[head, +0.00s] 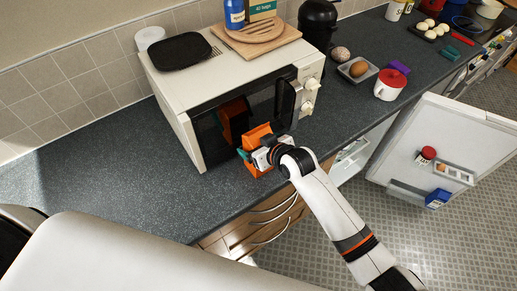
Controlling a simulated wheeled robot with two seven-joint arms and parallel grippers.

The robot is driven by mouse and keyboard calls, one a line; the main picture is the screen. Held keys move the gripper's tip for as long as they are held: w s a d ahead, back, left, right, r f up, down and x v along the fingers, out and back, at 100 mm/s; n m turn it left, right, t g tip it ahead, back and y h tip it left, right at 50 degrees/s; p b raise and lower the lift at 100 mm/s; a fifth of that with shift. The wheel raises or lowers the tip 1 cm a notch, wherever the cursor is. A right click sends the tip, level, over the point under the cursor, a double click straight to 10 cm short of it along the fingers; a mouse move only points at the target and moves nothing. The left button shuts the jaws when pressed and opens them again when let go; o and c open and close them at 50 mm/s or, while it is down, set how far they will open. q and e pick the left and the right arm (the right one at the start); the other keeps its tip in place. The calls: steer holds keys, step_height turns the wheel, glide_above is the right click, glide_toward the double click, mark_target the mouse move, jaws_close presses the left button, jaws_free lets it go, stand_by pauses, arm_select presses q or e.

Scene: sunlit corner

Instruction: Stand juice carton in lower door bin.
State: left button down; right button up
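An orange carton (256,135), seemingly the juice carton, is in front of the microwave door. My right gripper (258,156) is around its middle and appears shut on it, with orange showing above and below the fingers. The carton's base is partly hidden by the gripper, and I cannot tell whether it touches the counter. The fridge door (455,130) stands open at the right, inner face showing. Its lower bin (408,194) holds a blue item (437,198) at its right end; the left part looks empty. My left gripper is not in view.
The microwave (205,85) is close behind the carton. An upper door rack (455,174) holds eggs, near a red-lidded jar (427,154).

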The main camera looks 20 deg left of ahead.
steer(key=c, duration=1.5)
steer(key=shift+r, duration=0.15)
steer(key=shift+c, duration=1)
